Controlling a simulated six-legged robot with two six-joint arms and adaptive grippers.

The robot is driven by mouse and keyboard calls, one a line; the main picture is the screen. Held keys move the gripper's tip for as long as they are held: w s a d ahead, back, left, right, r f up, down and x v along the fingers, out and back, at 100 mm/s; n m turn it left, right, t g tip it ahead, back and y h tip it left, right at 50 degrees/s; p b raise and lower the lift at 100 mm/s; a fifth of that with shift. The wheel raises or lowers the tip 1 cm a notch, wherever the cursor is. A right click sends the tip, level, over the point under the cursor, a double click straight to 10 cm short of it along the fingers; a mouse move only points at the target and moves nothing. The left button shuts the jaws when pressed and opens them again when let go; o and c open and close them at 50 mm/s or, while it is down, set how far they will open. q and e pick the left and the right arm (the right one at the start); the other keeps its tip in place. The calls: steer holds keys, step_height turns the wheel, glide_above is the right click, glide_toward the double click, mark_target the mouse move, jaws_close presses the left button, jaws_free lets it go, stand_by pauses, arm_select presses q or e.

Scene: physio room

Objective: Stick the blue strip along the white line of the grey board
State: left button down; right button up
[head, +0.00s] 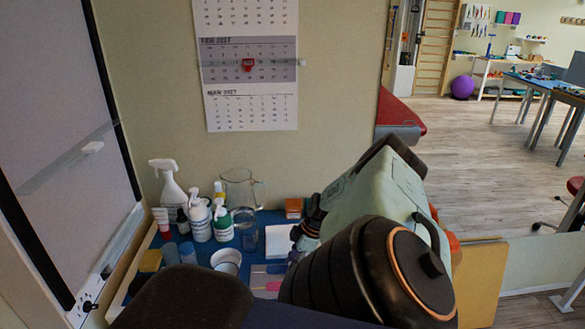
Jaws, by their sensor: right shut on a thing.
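A large grey board (50,110) in a dark frame stands at the left edge of the head view, seen at a steep slant. A pale line crosses it, with a small white piece on it. My right gripper (308,222) is above the table, left of my bulky arm. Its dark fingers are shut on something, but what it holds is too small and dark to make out. I cannot pick out the blue strip. My left gripper is not in view.
A blue-topped table (264,218) holds a white spray bottle (172,190), several smaller bottles, a glass jug (240,188), a white cup (227,261) and a yellow sponge (150,260). A calendar (248,85) hangs behind. Open floor lies at the right.

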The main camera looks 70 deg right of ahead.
steer(key=shift+f+b, duration=0.3)
steer(key=shift+b, duration=0.05)
stand_by(0.6)
steer(key=o, duration=0.8)
steer(key=o, duration=0.6)
steer(key=shift+c, duration=0.2)
steer(key=shift+r+p, duration=3.6)
